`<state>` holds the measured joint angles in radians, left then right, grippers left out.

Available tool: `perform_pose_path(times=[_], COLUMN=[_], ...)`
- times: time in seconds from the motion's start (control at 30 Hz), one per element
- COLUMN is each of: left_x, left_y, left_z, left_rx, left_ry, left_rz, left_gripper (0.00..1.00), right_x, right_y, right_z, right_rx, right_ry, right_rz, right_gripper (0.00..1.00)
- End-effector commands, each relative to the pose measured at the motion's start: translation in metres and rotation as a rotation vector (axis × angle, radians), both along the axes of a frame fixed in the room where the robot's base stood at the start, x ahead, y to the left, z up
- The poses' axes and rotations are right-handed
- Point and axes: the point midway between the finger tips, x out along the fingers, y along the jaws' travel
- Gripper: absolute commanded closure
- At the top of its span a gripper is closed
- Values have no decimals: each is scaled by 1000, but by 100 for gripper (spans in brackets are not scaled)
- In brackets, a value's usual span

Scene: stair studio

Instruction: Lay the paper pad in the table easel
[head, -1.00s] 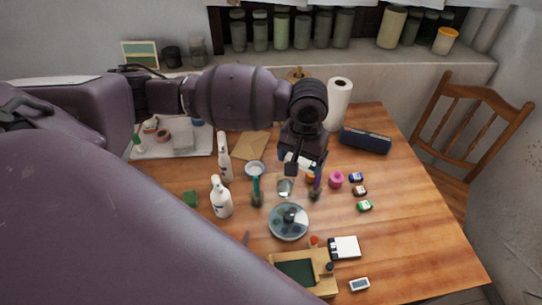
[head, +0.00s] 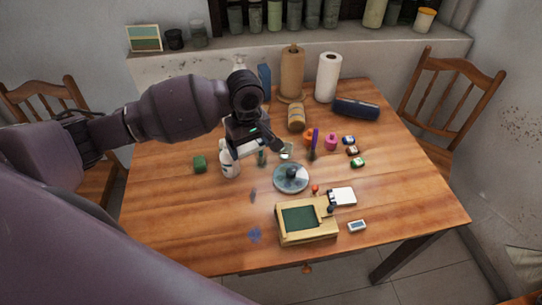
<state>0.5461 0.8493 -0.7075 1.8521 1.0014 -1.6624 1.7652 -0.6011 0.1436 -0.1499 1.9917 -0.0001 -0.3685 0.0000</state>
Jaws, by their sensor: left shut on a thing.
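A wooden frame or box with a dark green panel (head: 300,218) lies near the table's front edge and looks like the table easel. A small white square with a dark left edge (head: 343,196) lies just behind its right side; I cannot tell whether it is the paper pad. My left gripper (head: 277,146) hangs over the middle of the table, behind and left of the easel. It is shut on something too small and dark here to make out. My right gripper is not in view.
A round palette dish (head: 291,178) lies between gripper and easel. A white bottle (head: 229,160) stands left of the gripper. Small paint jars, a blue case (head: 356,108) and a paper roll (head: 328,78) occupy the right rear. The front left of the table is mostly clear.

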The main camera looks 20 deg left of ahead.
Motion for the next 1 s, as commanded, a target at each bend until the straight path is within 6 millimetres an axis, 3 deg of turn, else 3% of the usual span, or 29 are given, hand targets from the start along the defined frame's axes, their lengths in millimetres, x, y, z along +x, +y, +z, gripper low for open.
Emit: perform_pose_path(times=[0.13, 0.23, 0.8, 1.0], left_x=[0, 0, 0, 1], left_y=[0, 0, 0, 0], left_z=[-3, -16, -136, -156], left_rx=[-1, -1, 0, -1], left_ry=[-1, 2, 2, -1], left_rz=[50, 58, 55, 54], left_gripper=[40, 40, 40, 40], right_x=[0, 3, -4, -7], right_y=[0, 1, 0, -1], right_z=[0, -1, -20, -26], right_rx=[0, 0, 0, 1], right_ry=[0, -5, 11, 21], right_rz=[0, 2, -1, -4], right_gripper=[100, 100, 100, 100])
